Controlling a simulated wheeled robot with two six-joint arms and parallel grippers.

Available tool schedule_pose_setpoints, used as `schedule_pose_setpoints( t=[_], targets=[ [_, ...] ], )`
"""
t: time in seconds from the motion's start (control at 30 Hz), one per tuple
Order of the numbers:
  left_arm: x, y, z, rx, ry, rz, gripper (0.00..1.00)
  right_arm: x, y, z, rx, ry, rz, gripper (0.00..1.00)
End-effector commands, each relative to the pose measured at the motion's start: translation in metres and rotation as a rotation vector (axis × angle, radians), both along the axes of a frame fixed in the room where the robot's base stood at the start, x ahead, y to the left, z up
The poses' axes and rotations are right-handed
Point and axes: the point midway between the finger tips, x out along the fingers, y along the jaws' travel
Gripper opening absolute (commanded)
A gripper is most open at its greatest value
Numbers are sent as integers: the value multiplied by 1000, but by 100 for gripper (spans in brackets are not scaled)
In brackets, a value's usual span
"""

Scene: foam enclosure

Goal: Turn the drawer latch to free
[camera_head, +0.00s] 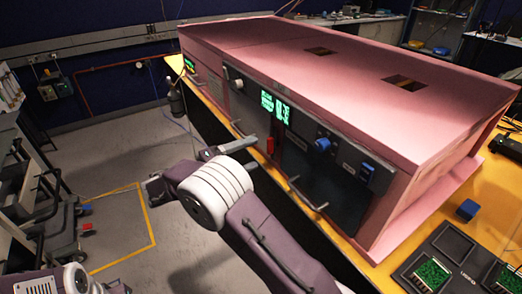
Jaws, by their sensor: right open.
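The pink foam enclosure (300,50) stands on the yellow-topped bench with dark front panels facing left. A small red piece (270,145) and a blue knob (322,144) are on its front; I cannot tell which fitting is the drawer latch. A bar handle (307,196) sits low on the dark right panel (325,180). My right gripper (196,166) is open, its fingers wide apart, in front of the left part of the enclosure. Nothing shows between the fingers. Part of my left arm (72,279) shows at the bottom left; its fingers cannot be made out.
A small blue block (467,210) and dark trays (446,240) with green boards lie on the bench (490,190) at right. A cart (50,210) stands at left. The floor between is open.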

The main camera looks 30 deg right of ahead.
Motion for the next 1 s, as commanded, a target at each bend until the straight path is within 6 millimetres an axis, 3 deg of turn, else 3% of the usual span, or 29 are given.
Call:
schedule_pose_setpoints(
  t=[0.1,0.27,0.67,0.77,0.87,0.9,1.0],
  targets=[
    [0,0,1,0,0,0,36,-1,24,0,0,-1,3,73],
    [0,0,2,0,0,0,36,-3,39,0,0,0,1,73],
    [0,0,1,0,0,0,36,-3,40,0,0,0,-1,73],
    [0,0,9,0,0,0,36,-7,29,-2,53,50,-10,73],
    [0,0,33,0,0,0,36,-34,-6,-24,308,241,-43,73],
    [0,0,45,0,0,0,36,-57,-17,-40,470,325,-58,73],
    [0,0,72,0,0,0,36,-121,-10,-77,918,419,-67,73]
  ],
)
